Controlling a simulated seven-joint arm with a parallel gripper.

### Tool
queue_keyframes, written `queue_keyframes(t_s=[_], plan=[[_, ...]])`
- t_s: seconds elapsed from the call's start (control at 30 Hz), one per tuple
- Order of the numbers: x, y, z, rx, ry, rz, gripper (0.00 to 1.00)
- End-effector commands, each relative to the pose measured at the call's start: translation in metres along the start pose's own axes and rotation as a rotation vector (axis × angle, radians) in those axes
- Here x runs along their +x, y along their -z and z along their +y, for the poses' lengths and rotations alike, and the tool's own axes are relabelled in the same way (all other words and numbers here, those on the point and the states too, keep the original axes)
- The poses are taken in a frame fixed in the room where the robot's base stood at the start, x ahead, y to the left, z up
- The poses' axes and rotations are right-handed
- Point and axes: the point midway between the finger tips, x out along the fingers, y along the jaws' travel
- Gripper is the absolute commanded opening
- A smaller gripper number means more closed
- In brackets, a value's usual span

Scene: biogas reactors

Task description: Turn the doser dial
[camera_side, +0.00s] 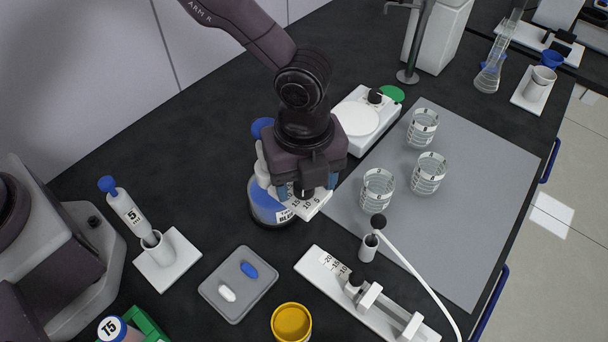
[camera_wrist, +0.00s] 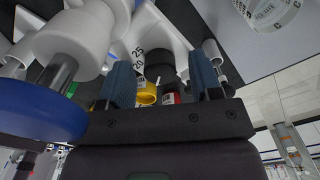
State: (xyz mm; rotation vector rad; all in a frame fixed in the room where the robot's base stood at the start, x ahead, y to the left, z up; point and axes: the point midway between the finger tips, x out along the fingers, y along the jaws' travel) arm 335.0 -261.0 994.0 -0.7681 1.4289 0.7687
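The doser has a blue round base (camera_side: 262,208) with a partly hidden label and white upper parts. Its white scale plate (camera_side: 313,204) is marked 15, 10 and 5 and juts out under my gripper (camera_side: 303,190). In the wrist view the plate (camera_wrist: 146,32) shows 25 and 20 just beyond the fingertips. My gripper (camera_wrist: 162,82) has its two blue fingers apart, over the plate. A dark part (camera_wrist: 160,72), perhaps the dial, shows between the fingers; I cannot tell if they touch it. My wrist hides most of the doser in the side view.
A balance (camera_side: 352,118) stands behind the doser. Several beakers (camera_side: 428,172) stand on the grey mat (camera_side: 470,225). A syringe pump (camera_side: 352,295), a tray with two capsules (camera_side: 238,285), a yellow-topped jar (camera_side: 291,323) and a syringe in a holder (camera_side: 168,262) are in front.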

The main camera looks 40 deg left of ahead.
Motion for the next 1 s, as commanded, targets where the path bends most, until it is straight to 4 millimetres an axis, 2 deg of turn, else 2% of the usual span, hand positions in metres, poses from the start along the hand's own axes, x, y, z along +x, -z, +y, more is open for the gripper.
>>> queue_keyframes(t_s=[0.23,0.37,0.47,0.8,1.0], plan=[[0.000,0.000,0.000,0.000,0.000,0.001,0.58],[-0.010,0.000,-0.001,-0.001,0.003,0.001,0.58],[-0.026,0.000,-0.001,-0.002,0.005,0.000,0.58],[-0.100,-0.001,-0.001,-0.002,0.005,-0.001,0.58],[-0.124,0.000,0.000,-0.001,0.002,0.001,0.58]])
